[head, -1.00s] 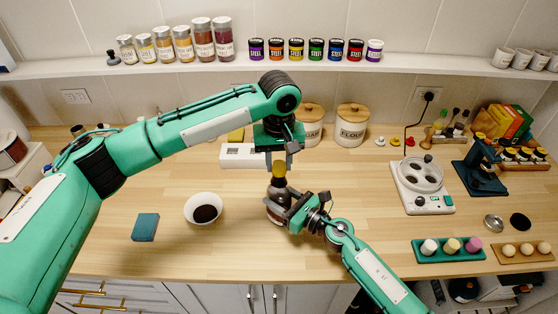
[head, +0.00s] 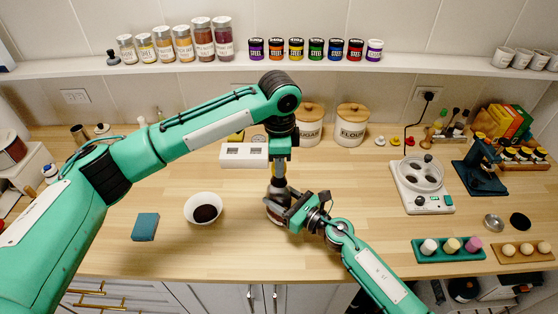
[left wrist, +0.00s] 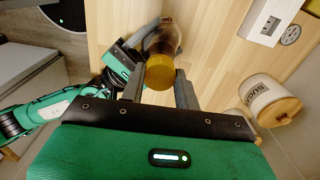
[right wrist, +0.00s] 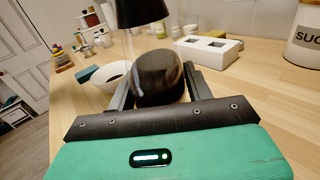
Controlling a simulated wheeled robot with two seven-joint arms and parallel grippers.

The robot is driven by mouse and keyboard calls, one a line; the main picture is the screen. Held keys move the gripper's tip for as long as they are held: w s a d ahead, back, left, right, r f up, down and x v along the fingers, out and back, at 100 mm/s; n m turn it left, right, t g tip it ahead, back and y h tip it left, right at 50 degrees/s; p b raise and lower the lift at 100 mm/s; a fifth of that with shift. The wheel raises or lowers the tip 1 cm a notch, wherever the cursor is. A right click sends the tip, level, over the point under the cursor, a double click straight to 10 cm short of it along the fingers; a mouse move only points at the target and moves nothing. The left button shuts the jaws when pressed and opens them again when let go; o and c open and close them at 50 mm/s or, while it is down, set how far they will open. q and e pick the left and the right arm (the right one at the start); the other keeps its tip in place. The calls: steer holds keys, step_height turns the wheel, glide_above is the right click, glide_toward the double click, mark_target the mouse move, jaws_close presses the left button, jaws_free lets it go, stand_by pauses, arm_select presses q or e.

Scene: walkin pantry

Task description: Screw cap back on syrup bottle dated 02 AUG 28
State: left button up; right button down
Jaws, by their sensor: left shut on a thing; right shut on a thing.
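A dark brown syrup bottle (head: 279,216) stands at the middle of the wooden counter. It also fills the middle of the right wrist view (right wrist: 158,80). My right gripper (head: 280,210) is shut on the bottle's body from the right. My left gripper (head: 279,182) points down over the bottle, shut on the yellow cap (left wrist: 160,73), which sits at the bottle's top in the left wrist view. The fingers lie on both sides of the cap. I cannot tell how the cap's threads sit. No date label is readable.
A white bowl with dark contents (head: 204,209) and a teal block (head: 145,227) lie left of the bottle. A white block with two holes (head: 244,156) and sugar and flour canisters (head: 352,124) stand behind. A white appliance (head: 424,190) stands to the right; counter between is clear.

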arm_select(q)
steer(key=m, duration=0.7)
steer(key=shift+m, duration=0.3)
steer(key=o, duration=1.1)
steer(key=shift+r, duration=2.25)
steer(key=shift+c, duration=0.3)
